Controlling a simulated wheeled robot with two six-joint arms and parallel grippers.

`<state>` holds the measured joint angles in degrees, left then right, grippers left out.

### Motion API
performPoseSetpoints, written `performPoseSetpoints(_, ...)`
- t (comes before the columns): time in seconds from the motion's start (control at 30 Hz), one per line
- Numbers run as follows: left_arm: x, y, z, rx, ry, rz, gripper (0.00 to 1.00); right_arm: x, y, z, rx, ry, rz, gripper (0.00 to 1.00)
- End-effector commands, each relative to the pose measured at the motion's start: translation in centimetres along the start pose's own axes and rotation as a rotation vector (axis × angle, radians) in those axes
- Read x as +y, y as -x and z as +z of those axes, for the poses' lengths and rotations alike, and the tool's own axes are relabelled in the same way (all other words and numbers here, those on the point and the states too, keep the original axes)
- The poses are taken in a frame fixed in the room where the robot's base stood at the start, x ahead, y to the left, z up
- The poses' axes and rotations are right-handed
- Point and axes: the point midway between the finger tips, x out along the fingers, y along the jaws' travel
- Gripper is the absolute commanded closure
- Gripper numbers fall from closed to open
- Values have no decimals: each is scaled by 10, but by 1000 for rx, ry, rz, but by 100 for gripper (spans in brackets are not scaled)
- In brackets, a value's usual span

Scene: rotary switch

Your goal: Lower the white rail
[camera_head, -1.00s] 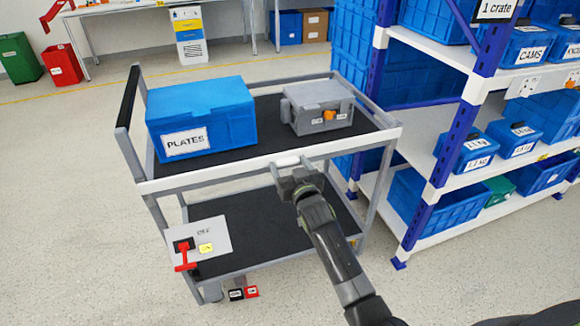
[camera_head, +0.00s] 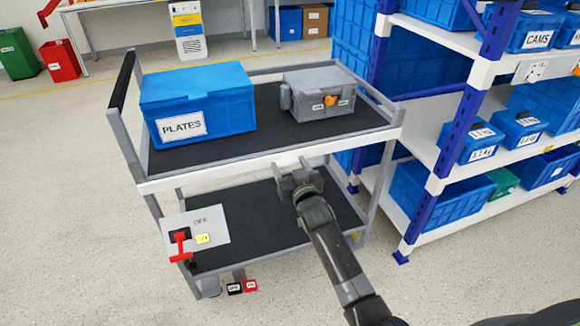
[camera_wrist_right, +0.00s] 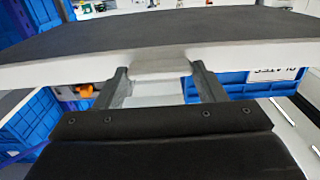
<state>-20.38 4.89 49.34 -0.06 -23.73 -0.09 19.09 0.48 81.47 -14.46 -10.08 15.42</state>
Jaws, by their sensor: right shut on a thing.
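The white rail (camera_head: 215,170) runs along the near edge of the cart's upper shelf. In the right wrist view it crosses the picture as a white band (camera_wrist_right: 70,68). A pale handle tab (camera_wrist_right: 160,67) juts from its middle. My right gripper (camera_head: 293,166) is at the middle of the rail. Its two fingers (camera_wrist_right: 161,82) stand on either side of the tab and are shut on it. In the head view the gripper mostly hides the tab. My left gripper is not in view.
On the cart's upper shelf stand a blue PLATES crate (camera_head: 205,85) and a grey box with an orange knob (camera_head: 319,95). A panel with a red lever (camera_head: 181,243) is at the cart's lower left. A shelf rack (camera_head: 450,140) stands close on the right.

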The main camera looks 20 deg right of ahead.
Motion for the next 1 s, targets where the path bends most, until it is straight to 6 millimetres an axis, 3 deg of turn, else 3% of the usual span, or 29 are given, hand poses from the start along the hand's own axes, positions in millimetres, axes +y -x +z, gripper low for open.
performPoseSetpoints(0.37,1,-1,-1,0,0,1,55,0,1,7,-11,0,2,78)
performPoseSetpoints(0.4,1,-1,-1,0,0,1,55,0,1,8,-12,0,2,31)
performPoseSetpoints(0.53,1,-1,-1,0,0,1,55,0,1,6,-9,0,1,15)
performPoseSetpoints(0.87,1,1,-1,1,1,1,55,0,2,4,-6,-1,1,15)
performPoseSetpoints(1.0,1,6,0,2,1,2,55,0,15,3,-7,-2,1,15)
